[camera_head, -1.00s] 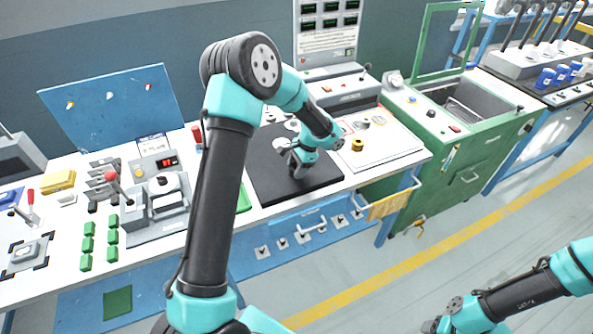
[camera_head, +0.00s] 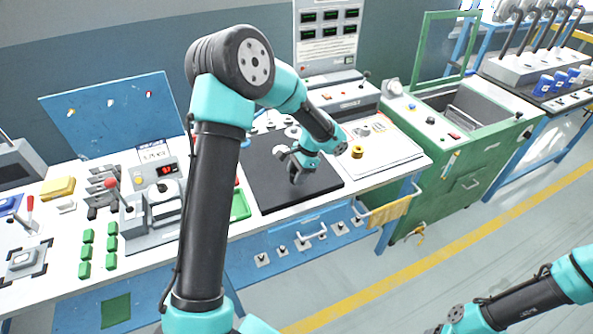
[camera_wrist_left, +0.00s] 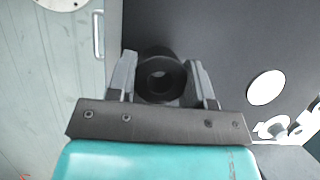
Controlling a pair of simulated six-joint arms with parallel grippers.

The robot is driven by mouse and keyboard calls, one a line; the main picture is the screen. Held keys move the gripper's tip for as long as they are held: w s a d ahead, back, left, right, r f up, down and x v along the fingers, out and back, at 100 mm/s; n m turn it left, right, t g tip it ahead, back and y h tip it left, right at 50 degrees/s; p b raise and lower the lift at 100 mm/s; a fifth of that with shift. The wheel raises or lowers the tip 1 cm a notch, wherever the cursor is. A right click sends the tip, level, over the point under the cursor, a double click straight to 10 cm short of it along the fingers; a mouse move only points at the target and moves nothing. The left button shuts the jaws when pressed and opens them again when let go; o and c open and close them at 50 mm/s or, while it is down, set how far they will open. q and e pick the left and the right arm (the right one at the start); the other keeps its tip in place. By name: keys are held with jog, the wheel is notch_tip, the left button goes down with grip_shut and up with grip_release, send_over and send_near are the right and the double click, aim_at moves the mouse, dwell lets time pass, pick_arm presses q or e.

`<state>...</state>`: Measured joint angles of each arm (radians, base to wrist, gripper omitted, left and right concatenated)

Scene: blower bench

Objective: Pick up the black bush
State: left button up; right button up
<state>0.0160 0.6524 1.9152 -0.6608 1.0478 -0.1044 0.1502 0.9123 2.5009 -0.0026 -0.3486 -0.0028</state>
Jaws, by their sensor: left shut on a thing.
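The black bush (camera_wrist_left: 161,77) is a short dark ring with a round hole, seen in the left wrist view between the two grey fingers of my left gripper (camera_wrist_left: 162,80). The fingers are shut on it from both sides. In the head view my left gripper (camera_head: 297,172) points down over the black mat (camera_head: 265,185). The bush cannot be made out there, dark against dark. Whether it touches the mat is unclear. My right arm shows at the lower right of the head view, but its fingers are outside the frame.
A yellow ring-shaped part (camera_head: 357,152) sits on the white board (camera_head: 385,158) right of the mat. A green tray (camera_head: 240,205) lies left of the mat. A grey lever fixture (camera_head: 150,215) and green blocks (camera_head: 85,252) stand farther left. A green cabinet (camera_head: 465,155) is to the right.

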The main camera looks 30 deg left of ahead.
pick_arm(q)
jog(key=s+d+r, duration=0.1)
jog(key=s+d, duration=0.5)
jog(key=s, duration=0.5)
jog(key=shift+d+r, duration=0.15)
jog(key=shift+d, duration=0.25)
jog(key=shift+s, duration=0.1)
